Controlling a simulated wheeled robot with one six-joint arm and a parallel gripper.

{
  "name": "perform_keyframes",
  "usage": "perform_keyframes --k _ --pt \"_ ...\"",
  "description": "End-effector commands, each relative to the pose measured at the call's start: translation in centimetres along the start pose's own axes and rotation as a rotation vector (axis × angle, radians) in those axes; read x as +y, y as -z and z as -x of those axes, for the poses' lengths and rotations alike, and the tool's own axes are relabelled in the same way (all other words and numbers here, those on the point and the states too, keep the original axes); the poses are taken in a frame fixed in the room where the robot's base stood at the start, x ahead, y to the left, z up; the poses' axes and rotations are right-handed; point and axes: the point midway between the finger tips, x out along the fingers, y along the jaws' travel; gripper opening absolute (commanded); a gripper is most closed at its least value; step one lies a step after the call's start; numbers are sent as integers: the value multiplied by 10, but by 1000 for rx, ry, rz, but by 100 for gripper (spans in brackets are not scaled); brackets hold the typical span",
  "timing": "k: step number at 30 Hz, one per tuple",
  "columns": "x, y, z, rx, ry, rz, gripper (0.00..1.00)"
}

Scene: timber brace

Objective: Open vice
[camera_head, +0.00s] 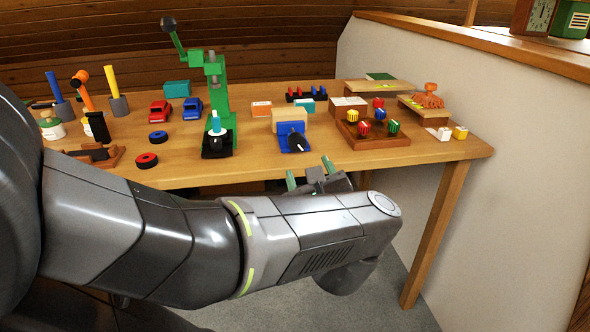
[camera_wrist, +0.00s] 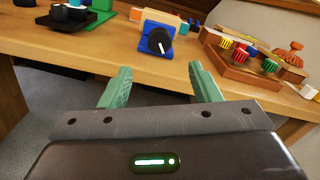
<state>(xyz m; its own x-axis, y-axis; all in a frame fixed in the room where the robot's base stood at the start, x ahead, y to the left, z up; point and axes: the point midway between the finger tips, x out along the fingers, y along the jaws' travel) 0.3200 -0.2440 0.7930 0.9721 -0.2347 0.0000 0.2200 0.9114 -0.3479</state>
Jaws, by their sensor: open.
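The vice (camera_head: 290,140) is blue with a black handle knob and stands at the front edge of the table, holding a tan wooden block (camera_head: 289,118). In the wrist view the vice (camera_wrist: 158,32) is ahead of my gripper, its black knob (camera_wrist: 159,41) facing me, with the wooden block (camera_wrist: 162,17) behind it. My gripper (camera_wrist: 160,85) has two green fingers spread apart with nothing between them. It is below and in front of the table edge, apart from the vice. In the head view my gripper (camera_head: 308,178) is partly hidden by my arm.
A wooden tray (camera_head: 392,141) with coloured knobs stands right of the vice. A green press (camera_head: 225,100) stands to its left. Toy cars (camera_head: 192,108), black and red wheels (camera_head: 147,161) and tools crowd the table's left side. A pale wall (camera_head: 400,70) bounds the right.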

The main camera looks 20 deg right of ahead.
Motion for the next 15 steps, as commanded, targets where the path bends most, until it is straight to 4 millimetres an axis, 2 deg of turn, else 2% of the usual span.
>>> perform_keyframes --k 6,15 --pt "-1 -1 22 1 3 0 57" --pt "0 0 31 0 -1 -1 57"
